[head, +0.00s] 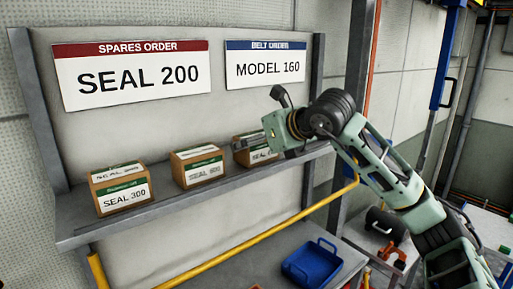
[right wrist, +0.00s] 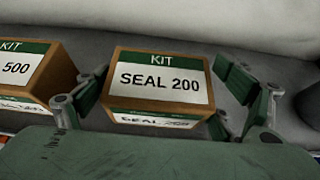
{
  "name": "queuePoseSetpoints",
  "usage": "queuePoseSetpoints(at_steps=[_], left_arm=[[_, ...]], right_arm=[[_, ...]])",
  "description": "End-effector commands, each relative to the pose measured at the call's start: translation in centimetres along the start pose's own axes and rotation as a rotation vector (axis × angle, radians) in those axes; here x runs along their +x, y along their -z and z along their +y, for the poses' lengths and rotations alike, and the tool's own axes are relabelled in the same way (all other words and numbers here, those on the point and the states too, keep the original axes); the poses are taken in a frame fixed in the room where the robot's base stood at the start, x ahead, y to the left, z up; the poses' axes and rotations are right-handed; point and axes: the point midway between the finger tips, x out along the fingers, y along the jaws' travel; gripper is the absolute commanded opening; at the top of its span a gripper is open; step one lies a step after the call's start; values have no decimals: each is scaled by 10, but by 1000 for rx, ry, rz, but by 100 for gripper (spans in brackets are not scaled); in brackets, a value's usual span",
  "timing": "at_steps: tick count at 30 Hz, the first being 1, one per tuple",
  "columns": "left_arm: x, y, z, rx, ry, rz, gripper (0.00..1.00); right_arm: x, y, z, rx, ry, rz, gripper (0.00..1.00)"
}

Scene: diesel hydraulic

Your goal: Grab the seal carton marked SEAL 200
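The carton marked SEAL 200 (right wrist: 158,82) is brown with a white and green label. It stands upright between the open fingers of my right gripper (right wrist: 160,88) in the right wrist view, with a gap visible at the right finger. Contact at the left finger is hard to tell. In the head view, this rightmost carton (head: 262,155) sits on the grey shelf (head: 150,221), partly hidden by my right gripper (head: 252,142). My left gripper is not in view.
A SEAL 500 carton (right wrist: 28,75) stands close on the left; it is the middle carton (head: 199,167) on the shelf. A SEAL 300 carton (head: 121,189) is farther left. Order signs (head: 133,74) hang behind.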

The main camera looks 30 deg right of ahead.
Motion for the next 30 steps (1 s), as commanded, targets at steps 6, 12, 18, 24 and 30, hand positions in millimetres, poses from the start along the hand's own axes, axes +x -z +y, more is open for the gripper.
queuePoseSetpoints(at_steps=[6,12,18,24,30], left_arm=[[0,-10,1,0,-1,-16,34],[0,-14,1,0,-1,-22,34],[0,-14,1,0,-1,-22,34],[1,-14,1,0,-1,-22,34],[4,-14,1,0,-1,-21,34]], right_arm=[[0,0,0,0,0,0,62],[0,0,0,0,0,0,45],[-1,-2,0,0,0,-4,41],[-3,-5,0,1,-1,-5,41],[-12,-22,1,1,-2,-8,41]])
